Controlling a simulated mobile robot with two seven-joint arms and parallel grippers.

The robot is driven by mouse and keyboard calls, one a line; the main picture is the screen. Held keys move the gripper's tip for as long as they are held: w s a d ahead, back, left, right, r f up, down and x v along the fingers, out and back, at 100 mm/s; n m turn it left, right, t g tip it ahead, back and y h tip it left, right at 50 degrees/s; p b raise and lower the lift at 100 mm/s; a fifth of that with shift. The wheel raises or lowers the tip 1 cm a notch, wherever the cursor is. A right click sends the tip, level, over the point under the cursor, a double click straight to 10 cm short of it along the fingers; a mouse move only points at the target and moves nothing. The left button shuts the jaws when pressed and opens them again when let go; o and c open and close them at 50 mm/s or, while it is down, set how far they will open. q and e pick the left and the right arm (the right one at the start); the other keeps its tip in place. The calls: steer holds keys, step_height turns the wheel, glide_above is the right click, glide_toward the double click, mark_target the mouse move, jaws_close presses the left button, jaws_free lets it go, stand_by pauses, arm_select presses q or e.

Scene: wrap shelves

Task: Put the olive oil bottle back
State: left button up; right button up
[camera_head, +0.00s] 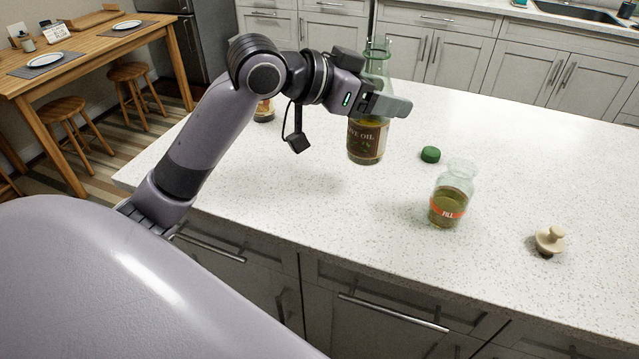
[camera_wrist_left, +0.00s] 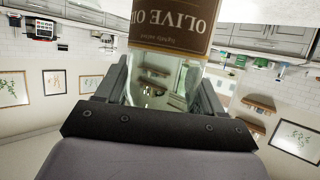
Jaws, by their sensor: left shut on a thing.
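The olive oil bottle (camera_head: 367,138) is clear greenish glass with a brown label and some oil low inside. It is upright over the white counter, and I cannot tell whether its base touches. My left gripper (camera_head: 384,102) is shut on the bottle above its label. In the left wrist view the bottle's label (camera_wrist_left: 172,28) shows upside down, with its glass between the fingers. A green cap (camera_head: 430,154) lies on the counter to the right of the bottle. My right gripper is not in view.
A glass jar (camera_head: 449,204) with oil and an orange fill band stands open on the white counter (camera_head: 300,195). A pale stopper (camera_head: 550,238) lies right of it. A small container (camera_head: 264,110) is partly hidden behind my left arm. The counter's right back is clear.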

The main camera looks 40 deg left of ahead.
arm_select(q)
steer(key=a+r+m, duration=0.1)
steer(key=a+r+g+h+b, duration=0.1)
steer(key=r, duration=0.1)
steer(key=a+r+m+h, duration=0.1)
steer(key=shift+r+m+g, duration=0.15)
steer(key=shift+m+g, duration=0.15)
steer(key=s+a+r+m+g+h+b, duration=0.2)
steer(key=a+r, duration=0.2)
steer(key=r, duration=0.3)
step_height(320, 180, down, 19)
steer(key=b, duration=0.3)
steer(key=shift+s+r, duration=0.15)
steer(key=shift+s, duration=0.2)
steer(key=shift+f, duration=0.2)
steer(key=o, duration=1.4)
steer(key=shift+o, duration=0.2)
